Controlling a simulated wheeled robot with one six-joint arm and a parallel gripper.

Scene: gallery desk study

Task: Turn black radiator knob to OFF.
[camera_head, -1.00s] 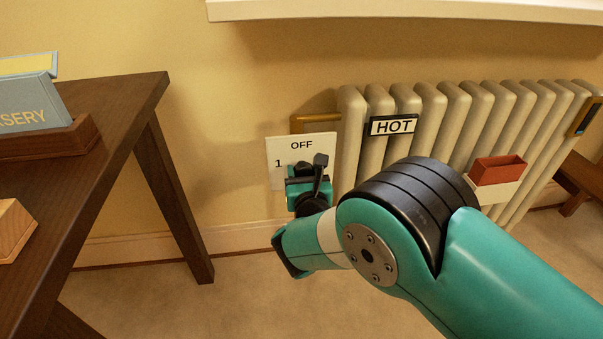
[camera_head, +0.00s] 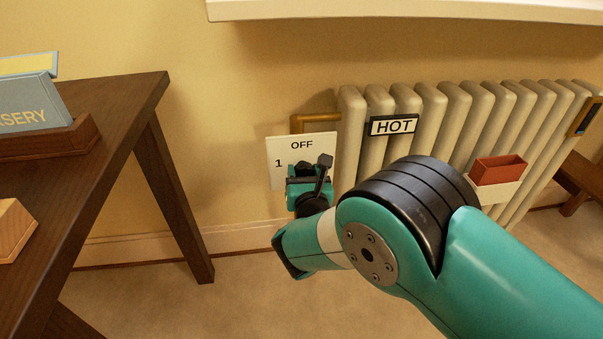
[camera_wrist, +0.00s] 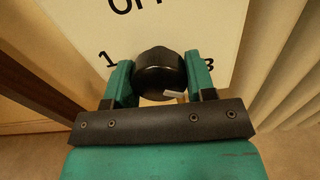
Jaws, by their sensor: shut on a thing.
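The black radiator knob (camera_wrist: 160,73) sits between my gripper's two teal fingers in the wrist view. A white mark shows on its lower right side, pointing away from the OFF lettering. The white dial plate (camera_head: 287,150) behind it reads OFF at the top and 1 at the left; a partly hidden 3 shows at the right in the wrist view. My gripper (camera_wrist: 160,82) is shut on the knob, one finger on each side. In the head view my gripper (camera_head: 307,178) hides most of the knob and the lower plate.
The cream radiator (camera_head: 440,120) with a HOT sign (camera_head: 393,125) stands right of the plate. A red box (camera_head: 498,170) is on its front. A dark wooden desk (camera_head: 130,100) stands at the left. A window sill (camera_head: 400,10) runs above.

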